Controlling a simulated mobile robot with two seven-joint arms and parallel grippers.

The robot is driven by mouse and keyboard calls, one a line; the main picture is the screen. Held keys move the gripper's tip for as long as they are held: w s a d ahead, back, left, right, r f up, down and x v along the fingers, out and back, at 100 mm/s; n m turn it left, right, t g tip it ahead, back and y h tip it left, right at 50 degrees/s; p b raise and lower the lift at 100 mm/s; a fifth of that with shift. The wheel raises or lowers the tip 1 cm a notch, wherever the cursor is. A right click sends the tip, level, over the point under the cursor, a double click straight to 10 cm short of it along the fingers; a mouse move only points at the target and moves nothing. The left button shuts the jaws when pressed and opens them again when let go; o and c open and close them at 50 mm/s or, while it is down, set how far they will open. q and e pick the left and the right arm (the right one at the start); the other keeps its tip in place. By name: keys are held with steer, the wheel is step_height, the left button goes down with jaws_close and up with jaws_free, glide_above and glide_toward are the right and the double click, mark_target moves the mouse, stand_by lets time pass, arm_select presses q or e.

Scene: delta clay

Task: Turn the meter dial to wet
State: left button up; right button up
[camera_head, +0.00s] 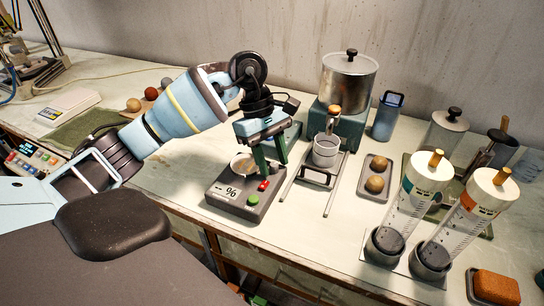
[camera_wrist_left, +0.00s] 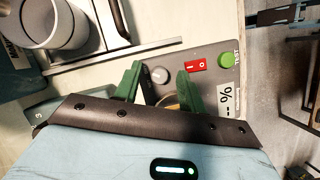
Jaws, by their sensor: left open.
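The meter (camera_head: 220,200) is a grey box on the bench with a "%" label, a red switch (camera_head: 263,185), a green button (camera_head: 253,199) and a round pan (camera_head: 237,159) on top. In the left wrist view the meter (camera_wrist_left: 215,48) shows a small grey round dial (camera_wrist_left: 159,75). My left gripper (camera_head: 272,166) is open, with green fingers pointing down over the meter's back right part. In the left wrist view the dial lies between the fingertips of this gripper (camera_wrist_left: 159,70); I cannot tell whether they touch it. The dial's setting is not readable. My right gripper is not in view.
A metal stand (camera_head: 315,178) with a grey cup (camera_head: 326,151) is just right of the meter. A tray (camera_head: 366,190) with two brown balls, clear cylinders (camera_head: 405,212) and a metal pot (camera_head: 347,80) stand farther right and back. The bench's front edge is close to the meter.

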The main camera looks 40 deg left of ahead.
arm_select(q)
steer(key=shift+c, duration=0.2)
jaws_close()
steer(key=shift+n, duration=0.4)
steer(key=n+t, duration=0.1)
steer(key=n, duration=0.1)
steer(key=shift+s+n, duration=0.15)
steer(key=shift+n, duration=0.15)
steer(key=n, duration=0.1)
steer(key=n+t+p, duration=0.1)
steer(key=n, duration=0.1)
steer(key=shift+r+n+t+y, duration=0.1)
steer(key=shift+n+t+y, duration=0.2)
steer(key=n+t+y+p, duration=0.1)
steer(key=n, duration=0.4)
steer(key=shift+s+d, duration=0.1)
steer(key=shift+s, duration=0.05)
steer(key=shift+n+t+y+p, duration=0.35)
steer(key=shift+n+t, duration=0.25)
steer(key=shift+n, duration=0.3)
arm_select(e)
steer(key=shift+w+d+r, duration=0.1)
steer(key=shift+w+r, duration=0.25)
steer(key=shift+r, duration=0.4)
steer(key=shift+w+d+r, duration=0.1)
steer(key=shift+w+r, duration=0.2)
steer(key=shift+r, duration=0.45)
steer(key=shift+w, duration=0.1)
